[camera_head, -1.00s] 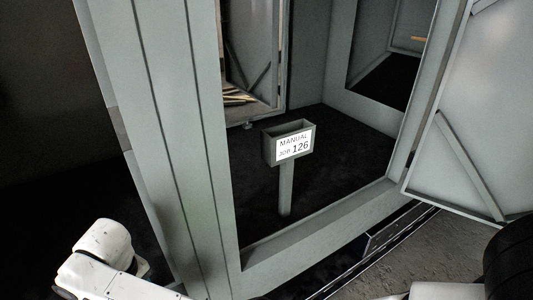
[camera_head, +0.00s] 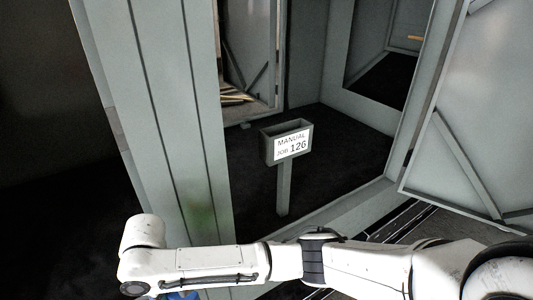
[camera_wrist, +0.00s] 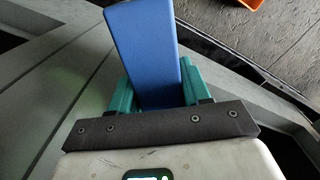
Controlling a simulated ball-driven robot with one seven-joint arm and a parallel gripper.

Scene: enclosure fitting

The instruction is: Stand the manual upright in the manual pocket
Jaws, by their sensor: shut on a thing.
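The manual (camera_wrist: 147,50) is a blue slab. In the wrist view my gripper (camera_wrist: 156,78) is shut on it, with a teal finger on each side, and it sticks out beyond the fingertips. A bit of blue, probably the manual, shows at the bottom edge of the head view, below my arm. The manual pocket (camera_head: 287,143) is a grey open-topped box on a post inside the enclosure, with a white label reading "MANUAL JOB 126". The pocket's opening looks empty. My gripper is low and to the left of the pocket, outside the enclosure frame; its fingers are hidden in the head view.
A thick grey frame post (camera_head: 165,120) stands left of the pocket. An open grey door (camera_head: 480,110) is at the right. The enclosure's dark floor (camera_head: 330,150) around the pocket is clear. An orange object (camera_wrist: 250,3) lies at the top right of the wrist view.

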